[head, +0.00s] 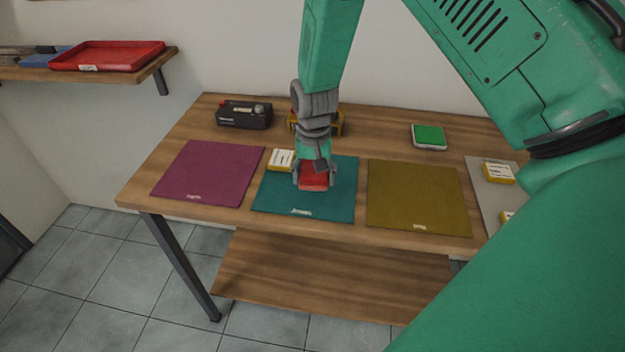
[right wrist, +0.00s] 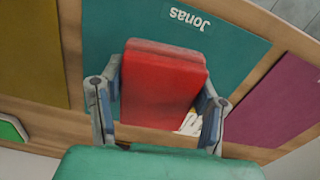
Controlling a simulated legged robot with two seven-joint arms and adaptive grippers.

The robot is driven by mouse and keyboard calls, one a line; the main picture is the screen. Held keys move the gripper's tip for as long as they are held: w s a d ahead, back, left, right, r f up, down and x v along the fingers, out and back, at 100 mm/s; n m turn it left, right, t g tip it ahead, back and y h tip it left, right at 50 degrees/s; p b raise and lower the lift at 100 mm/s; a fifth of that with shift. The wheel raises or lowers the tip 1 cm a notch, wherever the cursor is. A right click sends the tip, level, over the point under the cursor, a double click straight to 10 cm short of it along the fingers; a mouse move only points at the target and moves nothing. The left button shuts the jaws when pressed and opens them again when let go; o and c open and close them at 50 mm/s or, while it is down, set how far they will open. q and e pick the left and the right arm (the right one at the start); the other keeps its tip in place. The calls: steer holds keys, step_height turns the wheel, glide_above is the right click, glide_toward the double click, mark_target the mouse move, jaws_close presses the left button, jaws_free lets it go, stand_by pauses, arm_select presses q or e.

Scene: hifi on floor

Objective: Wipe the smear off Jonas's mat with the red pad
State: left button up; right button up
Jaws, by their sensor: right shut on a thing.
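Jonas's mat (head: 265,195) is teal and lies on the table between a purple and an olive mat; its "Jonas" label shows in the right wrist view (right wrist: 187,17). My right gripper (head: 313,183) is shut on the red pad (head: 314,181), with a finger on each side of it. The pad (right wrist: 160,85) is over the middle of the teal mat; I cannot tell whether it touches. No smear shows on the visible part of the mat; the pad and gripper hide some of it. My left gripper is not in view.
A white-and-yellow box (head: 281,160) sits at the teal mat's back left corner. A black container (head: 244,114) and a yellow object (head: 338,123) stand behind. A green pad (head: 428,136) lies back right. The purple (head: 208,172) and olive (head: 415,197) mats are bare.

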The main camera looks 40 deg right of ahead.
steer(key=shift+r, duration=1.5)
